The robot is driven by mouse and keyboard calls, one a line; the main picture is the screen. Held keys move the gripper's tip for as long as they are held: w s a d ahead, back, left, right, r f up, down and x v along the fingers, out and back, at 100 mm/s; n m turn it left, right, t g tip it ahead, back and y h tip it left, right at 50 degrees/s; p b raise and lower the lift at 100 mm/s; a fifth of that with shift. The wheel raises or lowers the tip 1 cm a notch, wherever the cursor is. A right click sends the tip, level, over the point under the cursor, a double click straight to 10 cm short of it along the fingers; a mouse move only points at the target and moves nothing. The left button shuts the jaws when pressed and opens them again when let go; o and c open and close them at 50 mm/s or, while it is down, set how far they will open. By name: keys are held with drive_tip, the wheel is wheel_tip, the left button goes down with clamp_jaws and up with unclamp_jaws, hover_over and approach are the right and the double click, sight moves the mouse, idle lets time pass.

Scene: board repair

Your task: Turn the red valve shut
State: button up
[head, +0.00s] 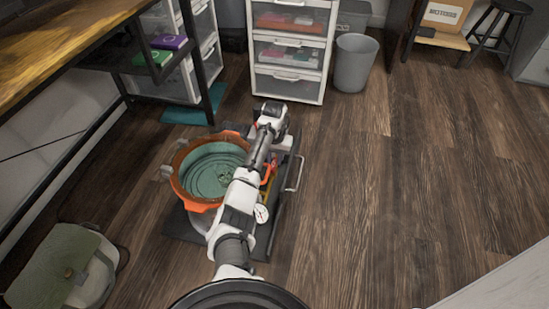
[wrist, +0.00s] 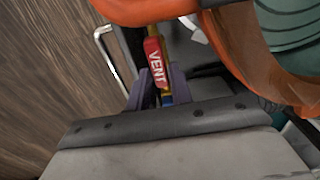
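A red valve handle marked "VENT" (wrist: 154,62) shows in the wrist view, with a yellow part behind it. It sits between the two grey-purple fingers of my gripper (wrist: 160,90), lined up lengthwise with them. The fingers stand close on both sides of it; whether they touch it is not clear. In the head view, my arm reaches over the pot unit, and its end hides the fingers and most of the valve. A round pot with an orange rim (head: 203,206) and green inside stands left of my arm.
A white pressure gauge (head: 261,214) and a metal bar handle (head: 296,173) are beside my arm. A white drawer unit (head: 290,86) and a grey bin (head: 353,64) stand behind. A green-lidded container (head: 55,265) is at lower left. The floor at right is clear.

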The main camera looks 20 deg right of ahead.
clamp_jaws()
drive_tip(key=shift+r+p, duration=0.15)
drive_tip(key=shift+p, duration=0.25)
drive_tip(key=m+p, duration=0.2)
drive_tip(key=m, duration=0.1)
drive_tip(key=shift+s+d+r+p, duration=0.1)
drive_tip(key=shift+r+p, duration=0.05)
drive_tip(key=shift+p, duration=0.25)
drive_tip(key=m+p, duration=0.1)
drive_tip(key=m, duration=0.1)
drive_tip(key=m+p, duration=0.2)
drive_tip(key=shift+s+d, duration=0.15)
drive_tip(key=shift+s, duration=0.05)
drive_tip(key=m+p, duration=0.1)
drive_tip(key=m, duration=0.3)
drive_tip(key=m+p, duration=0.1)
drive_tip(key=shift+s+m+p, duration=0.25)
drive_tip(key=shift+m+p, duration=0.05)
drive_tip(key=shift+m, duration=0.1)
drive_tip(key=m, duration=0.1)
drive_tip(key=m+p, duration=0.1)
drive_tip(key=m, duration=0.3)
drive_tip(key=shift+s+f, duration=0.25)
drive_tip(key=shift+o, duration=2.1)
unclamp_jaws()
